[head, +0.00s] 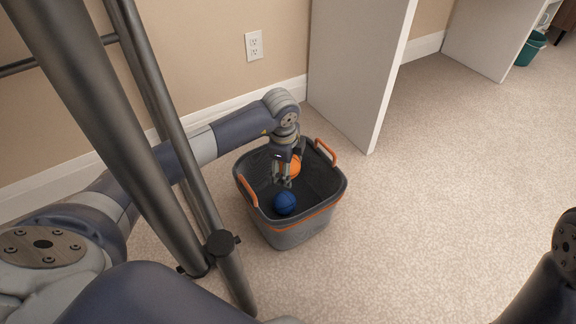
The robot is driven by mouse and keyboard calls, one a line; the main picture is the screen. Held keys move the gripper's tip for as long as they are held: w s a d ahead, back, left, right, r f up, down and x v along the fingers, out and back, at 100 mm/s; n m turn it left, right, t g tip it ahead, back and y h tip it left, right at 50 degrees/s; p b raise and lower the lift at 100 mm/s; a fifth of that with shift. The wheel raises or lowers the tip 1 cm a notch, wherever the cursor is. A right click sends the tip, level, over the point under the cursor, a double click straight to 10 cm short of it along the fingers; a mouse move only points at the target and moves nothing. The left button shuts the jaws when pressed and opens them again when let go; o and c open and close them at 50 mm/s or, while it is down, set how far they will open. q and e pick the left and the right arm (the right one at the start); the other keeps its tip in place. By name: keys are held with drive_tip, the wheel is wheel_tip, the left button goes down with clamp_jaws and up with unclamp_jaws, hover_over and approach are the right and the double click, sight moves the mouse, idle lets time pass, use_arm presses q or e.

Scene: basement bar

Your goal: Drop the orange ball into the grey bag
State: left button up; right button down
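The grey bag (299,232) is an open-topped, basket-like tub with orange handles and an orange band, standing on the carpet. My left gripper (286,180) points down inside its opening. The orange ball (294,167) shows right at the fingers, partly hidden behind them, within the outline of the bag's opening. I cannot tell whether the fingers grip the ball or it is just behind them. My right gripper is out of view; only a dark part of my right arm shows at the lower right edge.
A blue ball (285,203) lies inside the bag near its front wall. A white panel (358,75) stands behind the bag, by the beige wall. Dark metal bars (165,120) cross the left side. Carpet (430,200) is clear to the right. A teal bin (530,48) is far right.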

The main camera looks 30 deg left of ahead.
use_arm(q)
drive_tip(key=o, duration=1.2)
drive_tip(key=shift+c, duration=0.2)
drive_tip(key=r, duration=0.4)
drive_tip(key=s+r, duration=0.1)
drive_tip(key=r, duration=0.2)
drive_tip(key=s+r, duration=0.1)
drive_tip(key=r, duration=0.3)
drive_tip(key=shift+s+d+r, duration=0.15)
drive_tip(key=shift+r, duration=0.2)
